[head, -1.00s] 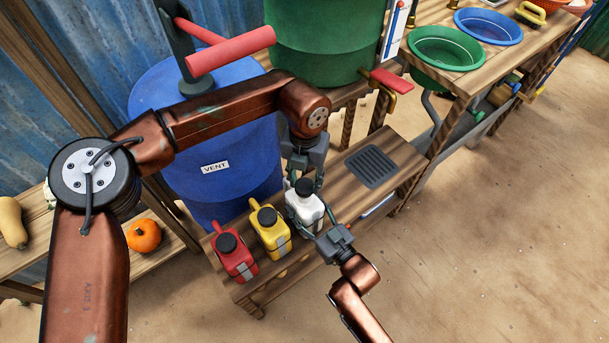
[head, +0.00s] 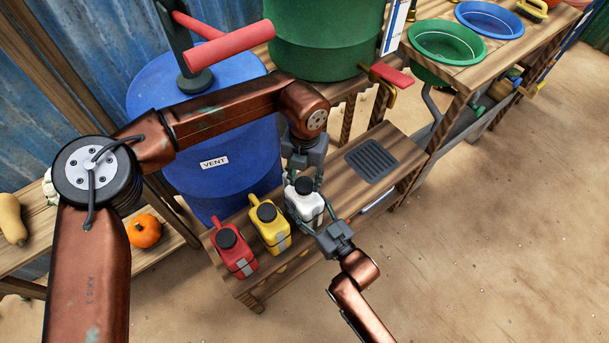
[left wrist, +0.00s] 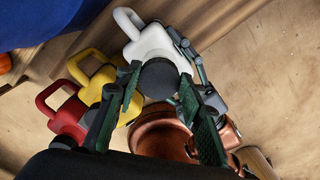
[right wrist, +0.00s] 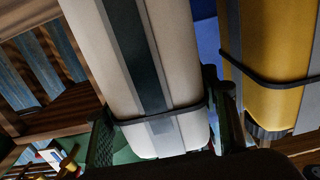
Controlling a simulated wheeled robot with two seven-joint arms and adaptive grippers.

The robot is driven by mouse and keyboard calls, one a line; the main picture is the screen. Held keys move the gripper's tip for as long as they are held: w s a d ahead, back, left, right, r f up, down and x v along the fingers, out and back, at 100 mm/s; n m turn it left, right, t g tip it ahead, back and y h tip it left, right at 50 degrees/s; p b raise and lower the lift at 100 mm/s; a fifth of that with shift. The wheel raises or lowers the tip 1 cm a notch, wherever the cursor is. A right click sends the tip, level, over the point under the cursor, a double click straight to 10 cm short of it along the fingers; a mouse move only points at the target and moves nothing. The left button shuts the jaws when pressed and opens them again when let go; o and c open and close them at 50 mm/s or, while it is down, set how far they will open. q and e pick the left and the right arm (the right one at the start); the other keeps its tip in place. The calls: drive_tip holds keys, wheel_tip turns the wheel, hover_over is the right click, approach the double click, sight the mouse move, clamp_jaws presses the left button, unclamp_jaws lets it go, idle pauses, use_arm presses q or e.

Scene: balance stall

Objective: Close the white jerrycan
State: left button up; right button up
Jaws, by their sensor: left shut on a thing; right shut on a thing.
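The white jerrycan (head: 307,209) stands upright on the wooden bench, with a black cap (head: 304,185) at its top. My left gripper (head: 303,180) reaches down from above and is shut on the cap. In the left wrist view the cap (left wrist: 159,78) sits between the fingers, over the neck of the white jerrycan (left wrist: 150,42). My right gripper (head: 306,222) is shut around the jerrycan's body from the front. In the right wrist view the white body (right wrist: 175,75) with its grey stripe fills the space between the fingers. The cap hides the neck and thread.
A yellow jerrycan (head: 275,236) and a red jerrycan (head: 240,262), both with black caps, stand close on the left. A grey drain grid (head: 371,163) lies to the right on the bench (head: 345,200). A blue barrel (head: 225,185) rises behind.

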use_arm(q)
drive_tip(key=shift+f, duration=0.55)
idle(0.4)
